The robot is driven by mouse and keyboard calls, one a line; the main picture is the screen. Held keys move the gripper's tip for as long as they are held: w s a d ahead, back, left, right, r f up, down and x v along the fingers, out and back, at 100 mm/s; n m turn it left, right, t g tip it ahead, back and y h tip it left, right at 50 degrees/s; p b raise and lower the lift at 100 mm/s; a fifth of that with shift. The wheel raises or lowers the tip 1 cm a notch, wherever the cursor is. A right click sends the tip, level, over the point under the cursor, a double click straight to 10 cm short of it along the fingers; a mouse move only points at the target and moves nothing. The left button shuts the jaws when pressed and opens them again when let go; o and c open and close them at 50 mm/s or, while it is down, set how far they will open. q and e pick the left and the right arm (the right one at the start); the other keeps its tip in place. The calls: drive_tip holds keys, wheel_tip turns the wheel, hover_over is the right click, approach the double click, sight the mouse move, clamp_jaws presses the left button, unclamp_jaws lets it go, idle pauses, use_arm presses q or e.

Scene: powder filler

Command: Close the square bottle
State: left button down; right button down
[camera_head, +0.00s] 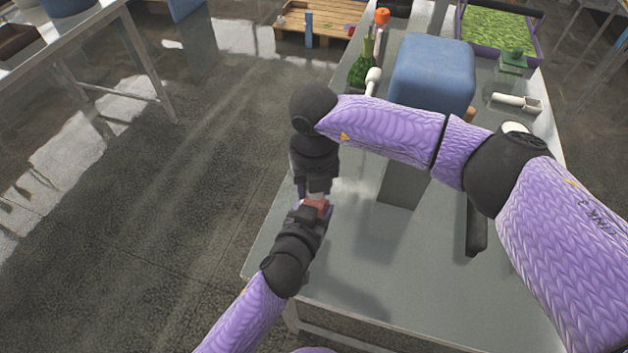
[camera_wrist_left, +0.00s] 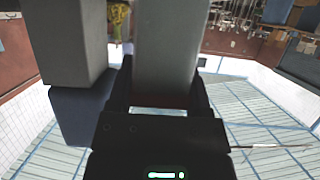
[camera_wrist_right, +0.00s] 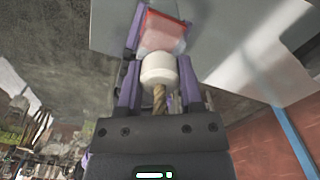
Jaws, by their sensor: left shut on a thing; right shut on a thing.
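The square bottle (camera_head: 316,204) shows as a small reddish block at the table's left edge, mostly covered by my grippers. In the right wrist view it is a clear-walled block with red contents (camera_wrist_right: 163,34). My left gripper (camera_head: 312,208) is shut on it. My right gripper (camera_head: 317,186) points down just above it. My right gripper is shut on a white round cap (camera_wrist_right: 159,69); a brown twisted stem (camera_wrist_right: 160,98) shows behind the cap, toward the palm. Cap and bottle look close together; I cannot tell whether they touch.
A blue box-like block (camera_head: 433,72) stands on the grey table (camera_head: 350,262). Near it are a green bottle (camera_head: 361,66) and a white cylinder in a holder (camera_head: 516,101). A dark bar (camera_head: 476,228) lies on the right. The table's front is clear.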

drive_tip(key=shift+f, duration=0.1)
drive_tip(key=shift+c, duration=0.8)
unclamp_jaws()
wheel_tip(320, 180, up, 12)
use_arm(q)
unclamp_jaws()
